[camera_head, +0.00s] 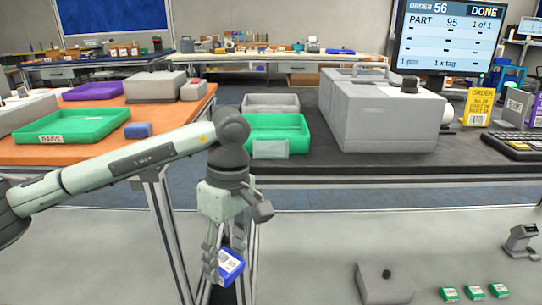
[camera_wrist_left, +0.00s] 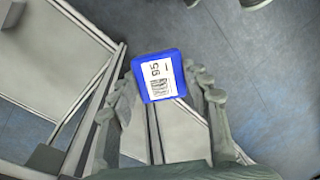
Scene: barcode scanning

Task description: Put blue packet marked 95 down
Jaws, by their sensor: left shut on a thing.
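The blue packet (camera_head: 231,266) is held in my left gripper (camera_head: 218,268), which points down in front of the tables. In the left wrist view the packet (camera_wrist_left: 159,76) sits between the fingers and shows a white label with 95 and a barcode. My left gripper is shut on it. The packet is below table-top height, near the table legs and above a pale surface in the foreground. My right gripper is not in view.
A green tray (camera_head: 277,122) and a large grey machine (camera_head: 380,115) stand on the dark table. The orange table (camera_head: 60,154) holds a green BAGS tray (camera_head: 70,140) and a small blue packet (camera_head: 138,130). A screen (camera_head: 445,40) reads DONE. Small green packets (camera_head: 474,292) lie at lower right.

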